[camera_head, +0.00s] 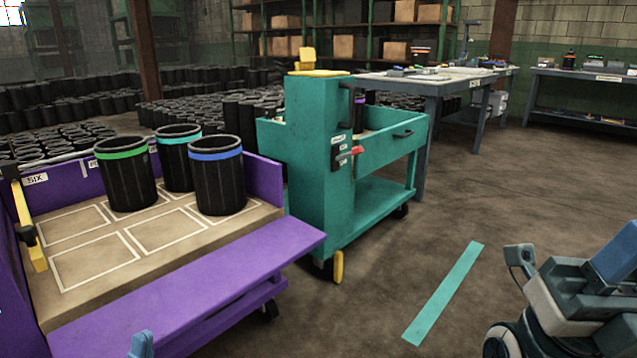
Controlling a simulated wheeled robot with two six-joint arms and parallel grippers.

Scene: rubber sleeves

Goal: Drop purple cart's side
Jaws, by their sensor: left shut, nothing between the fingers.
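The purple cart (262,180) stands at the left, with a tan bed marked in white outlined rectangles. Its near side panel (190,288) is folded outward below the bed edge, so this side is open. The back wall is upright and a yellow bar (27,220) stands at the left end. Three black sleeves stand on the bed, banded green (125,180), teal (177,158) and blue (217,182). Only a blue tip of my left gripper (142,345) shows at the bottom edge, in front of the panel; it is shut and empty. My right gripper is not distinguishable.
A teal cart (318,170) with a red-handled part stands just right of the purple cart. A teal floor strip (445,290) lies on open floor. My right arm fills the lower right. Workbenches (430,85) and shelves stand behind.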

